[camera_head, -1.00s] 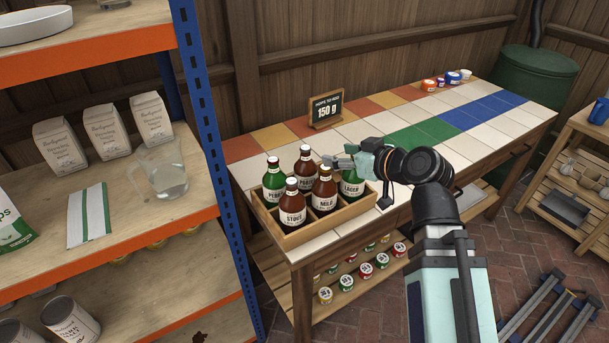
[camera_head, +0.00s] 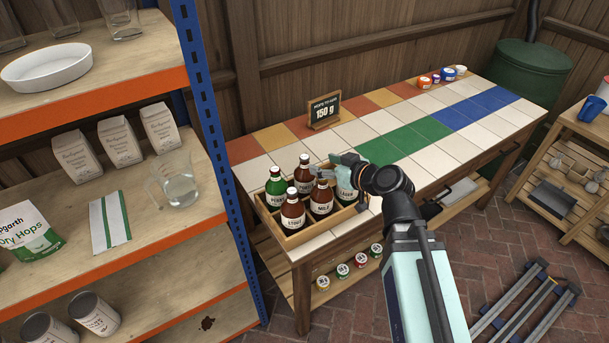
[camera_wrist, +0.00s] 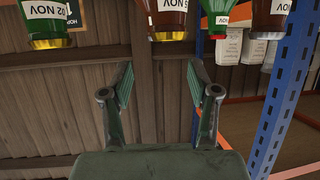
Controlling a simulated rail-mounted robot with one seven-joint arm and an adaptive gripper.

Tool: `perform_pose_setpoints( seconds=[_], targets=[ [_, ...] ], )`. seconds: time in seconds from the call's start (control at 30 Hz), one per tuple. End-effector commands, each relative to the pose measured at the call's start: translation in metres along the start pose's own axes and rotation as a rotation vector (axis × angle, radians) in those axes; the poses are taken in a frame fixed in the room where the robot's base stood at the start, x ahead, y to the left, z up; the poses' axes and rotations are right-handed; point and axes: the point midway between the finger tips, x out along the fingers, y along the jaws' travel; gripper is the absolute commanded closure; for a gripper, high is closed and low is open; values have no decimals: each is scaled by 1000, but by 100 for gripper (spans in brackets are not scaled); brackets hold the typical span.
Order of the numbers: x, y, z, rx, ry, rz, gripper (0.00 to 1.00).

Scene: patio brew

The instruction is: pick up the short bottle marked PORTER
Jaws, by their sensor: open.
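The short brown PORTER bottle (camera_head: 304,174) stands upright in the back row of a wooden crate (camera_head: 293,240), between a green bottle (camera_head: 275,184) and the green LAGER bottle (camera_head: 346,186). My gripper (camera_head: 326,167) is open and empty at bottle-neck height, just right of PORTER, in front of part of LAGER. Contact cannot be told. The wrist view is upside down; my open fingers (camera_wrist: 160,95) have nothing between them. Bottle necks with dated labels hang along its top edge, including a brown one (camera_wrist: 167,12); which is PORTER cannot be told.
Brown STOUT (camera_head: 292,218) and MILK (camera_head: 321,200) bottles stand in the crate's front row. A small sign (camera_head: 324,111) stands behind on the tiled table (camera_head: 400,160). A shelf's blue post (camera_head: 215,150) rises close on the left. The table's right side is mostly clear.

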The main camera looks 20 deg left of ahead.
Motion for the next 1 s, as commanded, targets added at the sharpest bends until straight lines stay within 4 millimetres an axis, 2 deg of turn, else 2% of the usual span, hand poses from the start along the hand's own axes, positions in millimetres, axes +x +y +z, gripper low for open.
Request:
perform_pose_setpoints(
  seconds=[0.03,0.1,0.23,0.57,0.9,1.0],
  targets=[
    [3,0,-4,1,-4,-1,40],
    [21,1,-2,-1,-3,-2,40],
    [39,1,-2,0,-2,0,40],
    [56,2,-1,0,-1,0,40],
    [97,6,-2,0,-1,-1,40],
    [102,5,0,0,-1,0,40]
  ],
)
